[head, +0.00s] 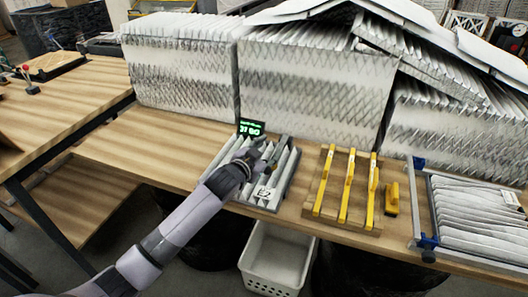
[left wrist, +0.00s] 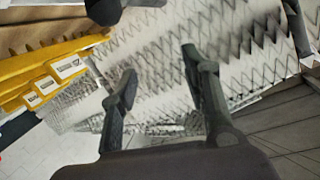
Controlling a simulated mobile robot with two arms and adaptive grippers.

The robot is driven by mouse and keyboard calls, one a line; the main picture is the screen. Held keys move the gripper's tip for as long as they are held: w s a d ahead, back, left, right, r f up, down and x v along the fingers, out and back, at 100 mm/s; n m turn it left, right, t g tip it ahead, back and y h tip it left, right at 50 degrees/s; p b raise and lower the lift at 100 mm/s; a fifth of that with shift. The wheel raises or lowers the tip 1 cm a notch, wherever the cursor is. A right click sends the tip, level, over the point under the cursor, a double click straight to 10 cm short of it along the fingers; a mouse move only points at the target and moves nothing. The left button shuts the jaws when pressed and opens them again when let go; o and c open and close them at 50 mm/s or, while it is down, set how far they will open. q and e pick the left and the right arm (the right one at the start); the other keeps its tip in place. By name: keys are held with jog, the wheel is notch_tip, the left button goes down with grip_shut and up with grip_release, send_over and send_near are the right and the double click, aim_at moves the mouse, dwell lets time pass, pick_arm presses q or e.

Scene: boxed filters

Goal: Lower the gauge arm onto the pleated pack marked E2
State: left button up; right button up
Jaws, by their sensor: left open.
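The pleated pack marked E2 (head: 270,203) lies in a grey tray near the front edge of the wooden table, its white label facing up. A gauge with a green lit display (head: 250,127) stands at the pack's far end. The gauge arm cannot be made out clearly; my gripper covers that area. My left gripper (head: 268,152) is over the far part of the pack, just in front of the display. In the left wrist view its two fingers (left wrist: 160,70) are apart with nothing seen between them. My right gripper is in neither view.
Right of the pack, a wooden board (head: 331,203) holds three yellow labelled bars; a small yellow block (head: 391,198) lies beside it. Farther right is a metal frame (head: 428,215) around another pleated pack. Large pleated filters (head: 310,85) line the back. A white basket (head: 275,262) stands below.

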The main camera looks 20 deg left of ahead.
pick_arm(q)
jog(key=v, duration=1.2)
